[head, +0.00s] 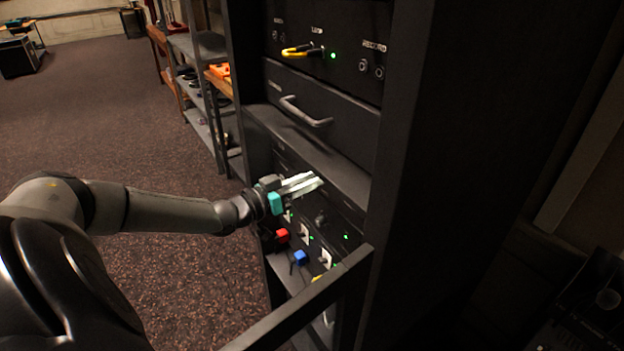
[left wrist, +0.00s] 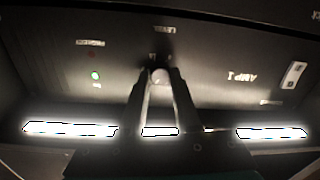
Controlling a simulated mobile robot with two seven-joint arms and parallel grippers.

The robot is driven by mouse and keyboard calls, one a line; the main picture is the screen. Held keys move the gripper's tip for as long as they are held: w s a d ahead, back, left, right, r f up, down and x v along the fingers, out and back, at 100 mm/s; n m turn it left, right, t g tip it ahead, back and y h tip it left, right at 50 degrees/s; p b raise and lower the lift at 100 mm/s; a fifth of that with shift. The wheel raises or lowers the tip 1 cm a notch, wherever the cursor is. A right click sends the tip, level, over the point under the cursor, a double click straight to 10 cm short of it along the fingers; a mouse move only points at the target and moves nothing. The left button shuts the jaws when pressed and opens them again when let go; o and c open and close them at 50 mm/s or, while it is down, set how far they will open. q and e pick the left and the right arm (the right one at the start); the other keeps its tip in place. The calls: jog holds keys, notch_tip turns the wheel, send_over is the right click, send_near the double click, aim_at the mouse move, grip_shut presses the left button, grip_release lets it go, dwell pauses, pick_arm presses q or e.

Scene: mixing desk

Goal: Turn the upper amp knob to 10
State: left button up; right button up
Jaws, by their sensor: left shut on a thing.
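My left gripper (head: 318,182) reaches in from the left to the front of the equipment rack, above a lower amp panel. In the left wrist view my left gripper (left wrist: 159,72) is shut on the upper amp knob (left wrist: 159,76), under the upside-down LEVEL label. The knob is mostly hidden between the fingers, and its pointer and scale numbers cannot be read. The upper amp panel (left wrist: 210,82) carries an AMP 1 label, a lit green light (left wrist: 95,76) and a pale switch (left wrist: 293,75). In the head view the gripper hides the knob. My right gripper is not in view.
Below the gripper are a dark knob (head: 321,217), a red plug (head: 282,236) and a blue plug (head: 300,257). A drawer handle (head: 305,112) sticks out above. A dark rail (head: 310,300) crosses in front, lower down. Open carpet (head: 110,140) lies left of the rack.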

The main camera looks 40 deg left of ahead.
pick_arm(q)
grip_shut()
jog(key=shift+f+m+h+p, duration=0.2)
jog(key=shift+m+p, duration=0.45)
jog(key=shift+m, duration=3.5)
jog(key=shift+r+m+h+p, duration=0.1)
jog(key=shift+m+h+p, duration=0.4)
jog(key=shift+m, duration=3.6)
jog(key=shift+f+m+h+p, duration=0.15)
jog(key=shift+m+p, duration=0.65)
jog(key=shift+m, duration=3.35)
